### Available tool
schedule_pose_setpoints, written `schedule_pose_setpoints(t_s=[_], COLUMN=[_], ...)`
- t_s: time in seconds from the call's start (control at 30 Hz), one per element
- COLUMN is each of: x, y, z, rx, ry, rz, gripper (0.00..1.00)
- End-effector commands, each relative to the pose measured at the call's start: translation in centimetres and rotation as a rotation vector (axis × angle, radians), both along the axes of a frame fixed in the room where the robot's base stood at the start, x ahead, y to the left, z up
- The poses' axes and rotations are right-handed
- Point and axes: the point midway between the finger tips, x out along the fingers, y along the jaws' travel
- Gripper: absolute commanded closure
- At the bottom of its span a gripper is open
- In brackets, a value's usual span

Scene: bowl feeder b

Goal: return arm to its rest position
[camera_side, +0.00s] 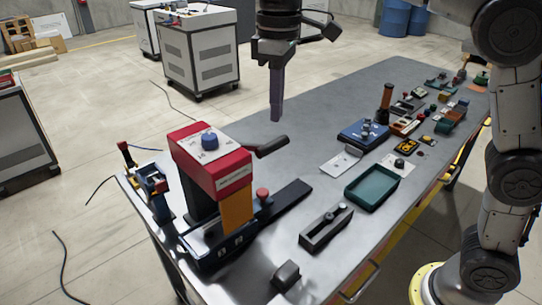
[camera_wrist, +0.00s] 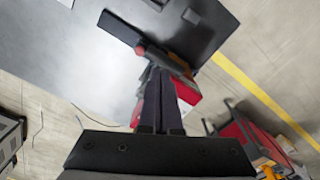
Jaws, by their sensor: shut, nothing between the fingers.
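My gripper (camera_side: 276,108) points straight down above the far left part of the grey worktable (camera_side: 300,130), well clear of its surface. Its two dark fingers are together with nothing between them. In the wrist view the closed fingers (camera_wrist: 160,100) run up the middle of the picture. A red-topped machine (camera_side: 215,160) with a blue knob stands below and left of my gripper in the side view. In the wrist view part of its red body (camera_wrist: 187,92) shows behind the fingers. My arm stands at the right of the side view.
A green tray (camera_side: 373,187), a dark slotted block (camera_side: 326,228) and a blue box (camera_side: 362,134) sit on the table. Several small parts crowd its far right end. The table's middle is bare. Grey cabinets (camera_side: 198,50) stand behind on the floor.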

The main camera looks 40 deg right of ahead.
Motion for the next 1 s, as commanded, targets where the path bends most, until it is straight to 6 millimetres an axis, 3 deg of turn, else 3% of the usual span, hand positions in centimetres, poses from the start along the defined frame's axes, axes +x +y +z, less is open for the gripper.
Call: schedule_pose_setpoints(t_s=[0.03,0.17,0.37,0.57,0.7,0.83,1.0], x=[-0.5,-3.9,-11.0,-17.4,-20.9,-22.9,-23.7], y=[-0.8,-3.8,-8.2,-10.9,-12.0,-12.4,-12.4], z=[1.5,4.0,4.3,0.9,-3.0,-6.8,-10.4], rx=[0.01,0.024,0.046,0.068,0.082,0.096,0.108], ry=[-0.034,-0.084,-0.187,-0.296,-0.366,-0.412,-0.428], rz=[-0.015,-0.066,-0.179,-0.3,-0.38,-0.437,-0.475], gripper=[1.0,1.0,1.0,1.0,1.0,1.0,1.0])
